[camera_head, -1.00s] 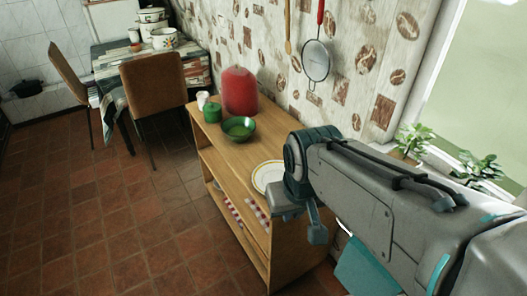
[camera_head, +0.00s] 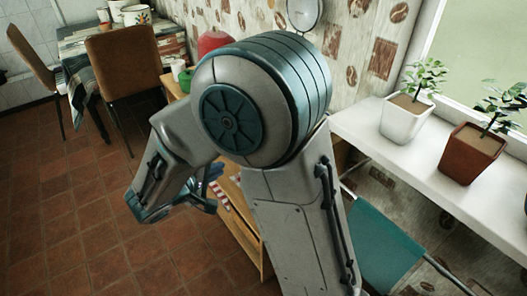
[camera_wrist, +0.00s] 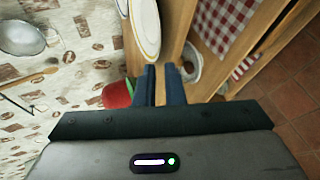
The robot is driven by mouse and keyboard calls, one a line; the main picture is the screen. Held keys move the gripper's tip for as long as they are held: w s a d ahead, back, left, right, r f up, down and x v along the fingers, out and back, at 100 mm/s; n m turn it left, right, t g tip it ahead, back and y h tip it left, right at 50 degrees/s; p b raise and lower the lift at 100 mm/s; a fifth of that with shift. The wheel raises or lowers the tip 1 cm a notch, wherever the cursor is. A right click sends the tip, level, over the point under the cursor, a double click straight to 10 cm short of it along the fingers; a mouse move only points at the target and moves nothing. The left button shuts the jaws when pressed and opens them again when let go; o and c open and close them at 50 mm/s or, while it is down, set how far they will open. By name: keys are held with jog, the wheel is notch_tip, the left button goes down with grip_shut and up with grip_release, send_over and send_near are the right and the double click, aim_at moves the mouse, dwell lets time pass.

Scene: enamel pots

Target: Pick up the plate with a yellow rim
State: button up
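The white plate with a yellow rim (camera_wrist: 146,24) shows at the top of the wrist view, on the wooden shelf top. Its near edge lies just beyond my fingertips, closest to the left finger. My gripper (camera_wrist: 161,68) has its two dark blue fingers slightly apart with a narrow empty gap, so it is open and holds nothing. In the head view my gripper (camera_head: 207,195) is partly seen beside the shelf, and my arm hides the plate.
The wooden shelf unit (camera_head: 242,225) holds red checked cloth (camera_wrist: 226,22) on a lower level. A red container (camera_head: 214,41) stands at its far end. Potted plants (camera_head: 474,152) stand on the right windowsill. Chairs (camera_head: 123,62) and a table are at the left.

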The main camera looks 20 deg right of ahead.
jog(key=x, duration=1.3)
jog(key=shift+w+f, duration=0.15)
jog(key=shift+w, duration=0.45)
grip_shut()
